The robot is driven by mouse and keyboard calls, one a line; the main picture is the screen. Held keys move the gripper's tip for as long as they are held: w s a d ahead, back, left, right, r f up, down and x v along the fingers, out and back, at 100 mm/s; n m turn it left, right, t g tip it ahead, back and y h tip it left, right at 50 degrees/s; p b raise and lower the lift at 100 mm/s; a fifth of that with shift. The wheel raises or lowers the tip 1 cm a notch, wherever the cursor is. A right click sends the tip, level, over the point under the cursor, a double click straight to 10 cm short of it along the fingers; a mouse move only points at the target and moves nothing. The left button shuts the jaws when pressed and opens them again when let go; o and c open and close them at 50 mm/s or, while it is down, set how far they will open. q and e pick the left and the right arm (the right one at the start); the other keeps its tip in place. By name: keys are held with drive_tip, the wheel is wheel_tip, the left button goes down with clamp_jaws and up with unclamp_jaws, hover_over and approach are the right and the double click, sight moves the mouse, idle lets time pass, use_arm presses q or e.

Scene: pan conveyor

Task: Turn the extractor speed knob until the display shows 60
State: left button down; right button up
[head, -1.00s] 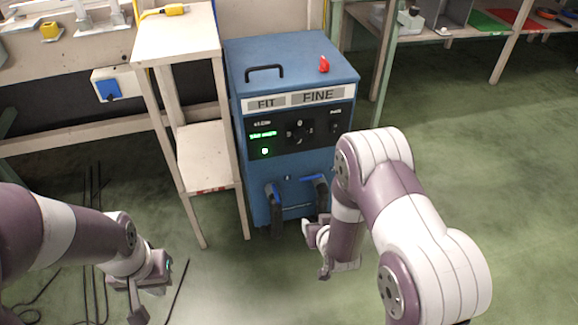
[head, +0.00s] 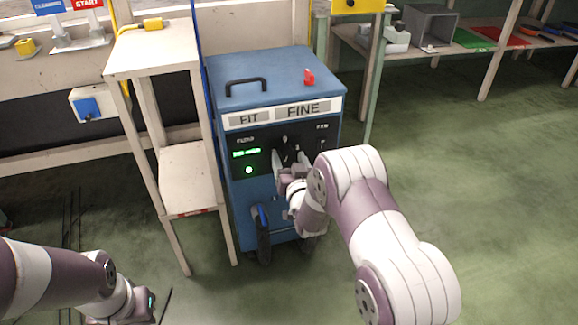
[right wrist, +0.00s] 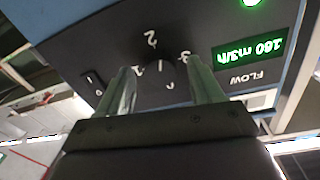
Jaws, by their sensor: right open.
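The extractor is a blue cabinet (head: 270,80) with a black front panel, labelled FIT and FINE. Its green display (head: 247,153) is lit; in the right wrist view the display (right wrist: 248,48) is upside down and appears to read 160 m3/h. The dark speed knob (right wrist: 158,76) has numbers around it. My right gripper (head: 289,160) is open at the panel, its fingers on either side of the knob in the right wrist view; I cannot tell whether they touch it. My left gripper (head: 130,303) is low at the left, its fingers not clearly visible.
A wooden stand (head: 185,175) is close on the cabinet's left. A red object (head: 309,77) and a black handle (head: 246,86) are on the cabinet top. A blue-and-black hose (head: 262,235) is on its lower front. Green floor is open at the right.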

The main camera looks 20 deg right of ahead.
drive_tip(key=shift+w, duration=0.2)
drive_tip(key=c, duration=1.1)
drive_tip(key=shift+o, duration=0.2)
drive_tip(key=shift+n, duration=0.3)
